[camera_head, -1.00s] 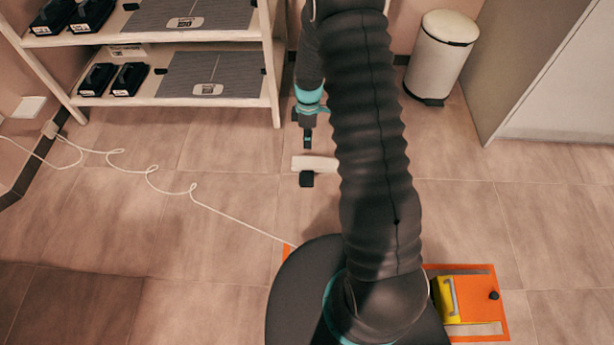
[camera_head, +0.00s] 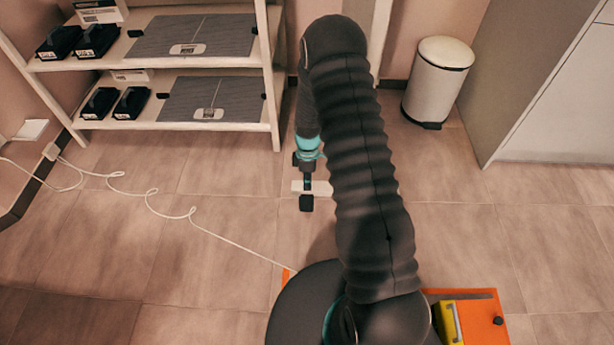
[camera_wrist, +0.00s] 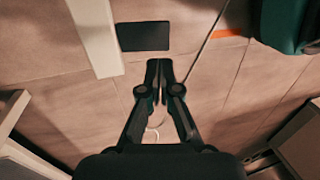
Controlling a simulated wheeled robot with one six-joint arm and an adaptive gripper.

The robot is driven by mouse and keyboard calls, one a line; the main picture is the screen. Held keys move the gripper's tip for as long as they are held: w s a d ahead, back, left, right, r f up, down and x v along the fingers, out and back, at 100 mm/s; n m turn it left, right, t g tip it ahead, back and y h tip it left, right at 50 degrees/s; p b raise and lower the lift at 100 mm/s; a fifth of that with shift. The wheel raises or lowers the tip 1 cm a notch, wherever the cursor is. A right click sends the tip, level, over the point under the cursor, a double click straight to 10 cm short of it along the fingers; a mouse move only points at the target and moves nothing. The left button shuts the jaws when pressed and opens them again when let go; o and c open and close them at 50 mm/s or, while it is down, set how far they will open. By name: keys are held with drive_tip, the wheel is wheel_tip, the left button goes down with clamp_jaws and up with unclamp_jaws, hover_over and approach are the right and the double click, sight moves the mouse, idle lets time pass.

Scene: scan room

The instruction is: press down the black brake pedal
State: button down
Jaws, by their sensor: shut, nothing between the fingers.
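The black brake pedal (camera_head: 306,203) shows as a small dark pad at the near edge of a pale bar (camera_head: 325,188), low over the tiled floor. In the wrist view the pedal (camera_wrist: 143,36) is a flat dark rectangle beside the pale bar (camera_wrist: 95,35). My gripper (camera_head: 307,190) points down at the pedal and overlaps the bar in the head view. In the wrist view my gripper (camera_wrist: 158,64) has its fingertips together and empty, just below the pedal in the picture. Whether they touch it I cannot tell. My arm hides part of the bar.
A white shelf (camera_head: 200,124) with grey mats and black devices stands at the left. A white bin (camera_head: 437,85) and a grey cabinet (camera_head: 530,80) are at the right. A white coiled cable (camera_head: 150,200) crosses the floor. An orange and yellow object (camera_head: 470,315) lies near my base.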

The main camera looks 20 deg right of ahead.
sight(307, 207)
drive_tip(key=x, duration=0.8)
drive_tip(key=shift+f, duration=0.15)
drive_tip(key=shift+s+f, duration=0.15)
